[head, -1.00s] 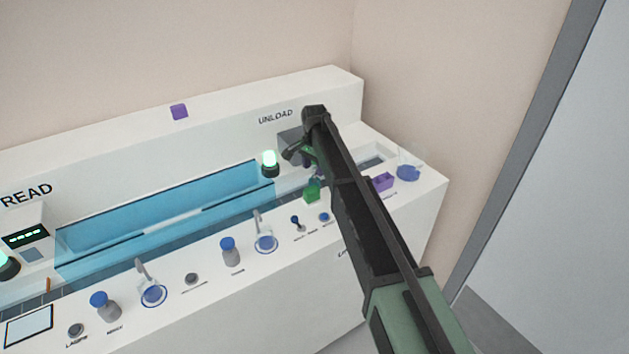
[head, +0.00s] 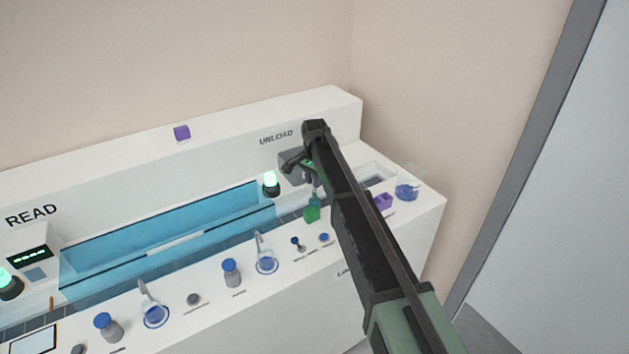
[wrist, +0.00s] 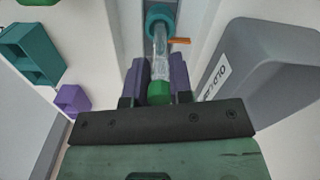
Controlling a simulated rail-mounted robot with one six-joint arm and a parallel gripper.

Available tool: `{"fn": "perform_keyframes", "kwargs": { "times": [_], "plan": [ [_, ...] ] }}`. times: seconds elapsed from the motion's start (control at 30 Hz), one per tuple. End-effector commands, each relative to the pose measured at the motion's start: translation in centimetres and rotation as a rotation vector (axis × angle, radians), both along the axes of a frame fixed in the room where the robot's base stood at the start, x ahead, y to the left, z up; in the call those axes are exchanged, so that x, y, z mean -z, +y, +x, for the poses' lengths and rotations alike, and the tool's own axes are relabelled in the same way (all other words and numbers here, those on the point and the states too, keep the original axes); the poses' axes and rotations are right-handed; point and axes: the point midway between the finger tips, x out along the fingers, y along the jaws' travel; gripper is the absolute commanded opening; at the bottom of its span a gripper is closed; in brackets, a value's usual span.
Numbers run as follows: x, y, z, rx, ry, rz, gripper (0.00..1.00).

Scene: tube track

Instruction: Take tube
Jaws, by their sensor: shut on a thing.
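In the wrist view, my gripper (wrist: 158,74) has its two purple fingers closed around a clear tube (wrist: 159,48) with a green cap (wrist: 158,92). The cap is between the fingers, close to the palm. The tube's far end meets a teal ring (wrist: 160,20) above the narrow grey channel; whether it is seated in the ring or just in front of it, I cannot tell. In the head view, my gripper is beside the grey housing under the UNLOAD sign (head: 277,137), and my arm hides most of the tube.
A green bin (head: 312,212) and a purple bin (head: 383,202) stand near the right end of the bench, with a teal bin (wrist: 32,52) in the wrist view. The grey housing (wrist: 265,80) is close on the right. A lit green lamp (head: 270,183) stands left of the arm.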

Motion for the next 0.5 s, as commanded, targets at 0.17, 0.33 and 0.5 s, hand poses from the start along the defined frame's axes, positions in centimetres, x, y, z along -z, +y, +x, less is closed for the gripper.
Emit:
{"fn": "perform_keyframes", "kwargs": {
  "times": [0.17, 0.33, 0.5],
  "plan": [
    [-6.1, 0.0, 0.0, 0.0, 0.0, 0.0, 0.07],
    [-12.4, 0.0, 0.0, 0.0, 0.0, 0.0, 0.07],
    [-16.7, 0.0, 0.0, 0.0, 0.0, 0.0, 0.07]
  ]
}}
